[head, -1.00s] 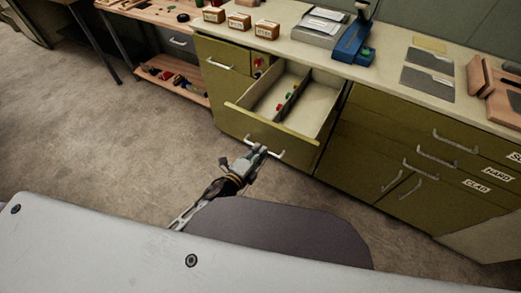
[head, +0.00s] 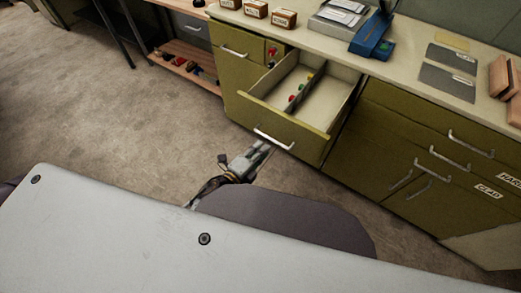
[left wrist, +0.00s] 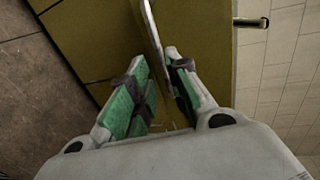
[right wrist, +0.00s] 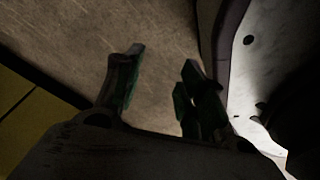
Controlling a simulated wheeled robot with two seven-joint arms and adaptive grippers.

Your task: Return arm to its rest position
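My left gripper (head: 264,148) is just in front of and below the handle (head: 273,138) of the open drawer (head: 292,117). In the left wrist view, its green-padded fingers (left wrist: 155,80) are apart. The metal handle bar (left wrist: 153,32) runs between the fingertips, nearer the right finger; I cannot tell whether it touches. My right gripper (right wrist: 160,65) shows only in the right wrist view, dark, with its fingers apart and nothing between them. The drawer holds several small red, green and yellow items on the left of its divider.
An olive cabinet (head: 385,140) with a pale worktop stands ahead. Small labelled boxes (head: 256,9), a blue tool (head: 373,38) and grey sheets (head: 447,82) lie on top. A wooden shelf (head: 188,67) is at the left. Bare floor (head: 100,120) is free on the left.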

